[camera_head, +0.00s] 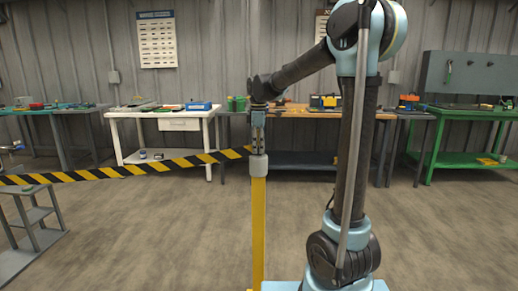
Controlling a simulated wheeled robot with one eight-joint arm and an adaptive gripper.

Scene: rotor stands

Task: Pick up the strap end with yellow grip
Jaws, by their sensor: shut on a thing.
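A black-and-yellow striped strap (130,170) runs from the left edge, rising slightly, to a yellow post (259,235) with a grey head (259,166). My gripper (258,148) points straight down right at the top of that head. It is shut on the strap end (247,150), which meets the fingers there. The fingers hide most of the strap end, and I cannot make out its yellow grip separately. I cannot tell whether the strap end touches the post head.
A grey stepped stand (38,215) is at the left. Workbenches with tools line the back wall: a white one (150,114), a wooden-topped one (300,112) and a green one (460,112). The floor (160,235) between is clear.

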